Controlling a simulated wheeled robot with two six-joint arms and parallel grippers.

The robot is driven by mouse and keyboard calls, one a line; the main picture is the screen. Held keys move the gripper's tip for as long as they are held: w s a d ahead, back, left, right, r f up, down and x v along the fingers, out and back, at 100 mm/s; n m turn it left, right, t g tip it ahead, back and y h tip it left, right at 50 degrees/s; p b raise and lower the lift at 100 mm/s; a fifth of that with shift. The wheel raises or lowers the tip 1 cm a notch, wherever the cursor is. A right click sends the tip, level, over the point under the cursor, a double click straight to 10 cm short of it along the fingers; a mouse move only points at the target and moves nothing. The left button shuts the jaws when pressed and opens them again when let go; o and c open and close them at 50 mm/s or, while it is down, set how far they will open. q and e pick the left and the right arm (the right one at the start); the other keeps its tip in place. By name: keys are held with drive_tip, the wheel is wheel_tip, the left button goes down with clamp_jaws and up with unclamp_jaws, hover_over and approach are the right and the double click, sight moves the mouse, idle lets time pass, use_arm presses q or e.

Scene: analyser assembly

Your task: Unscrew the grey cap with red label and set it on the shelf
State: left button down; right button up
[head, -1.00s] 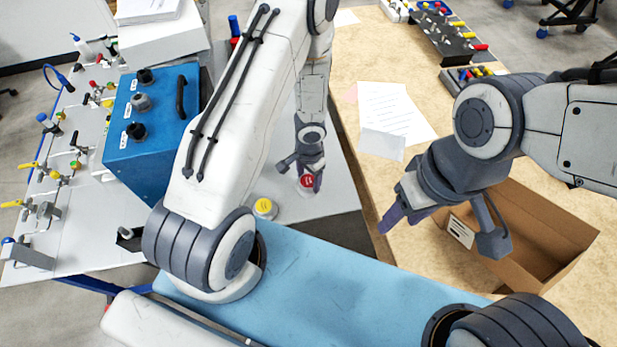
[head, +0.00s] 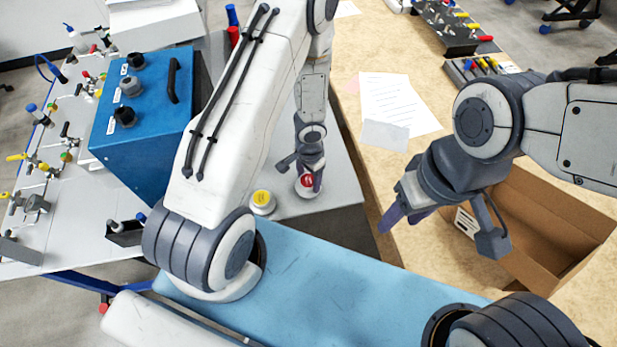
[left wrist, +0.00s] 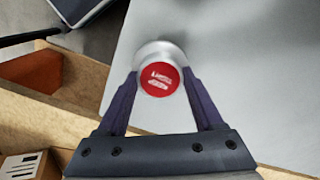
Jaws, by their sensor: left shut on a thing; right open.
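My left gripper (head: 302,175) is shut on the grey cap with red label (head: 307,186), over the grey surface. In the left wrist view the red label of the cap (left wrist: 159,79) faces the camera, between the two purple fingertips (left wrist: 160,88). A wider pale rim shows around the far side of the cap; I cannot tell whether it is part of the cap or a piece under it. A cap with a yellow label (head: 262,201) sits to its left. My right gripper (head: 440,230) is open and empty, above the cardboard box's left side.
A blue box with black knobs (head: 140,120) stands at the left, beside a panel with several coloured valves. The cardboard box (head: 550,220) is open on the wooden table (head: 400,60). Papers (head: 392,105) lie on that table. The grey surface (head: 335,200) is bare right of the cap.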

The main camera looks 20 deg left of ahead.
use_arm(q)
drive_tip(key=shift+f+b, duration=0.8)
drive_tip(key=shift+b, duration=0.05)
unclamp_jaws()
wheel_tip(320, 180, up, 7)
drive_tip(key=p, duration=0.7)
drive_tip(key=shift+r, duration=0.1)
idle(0.4)
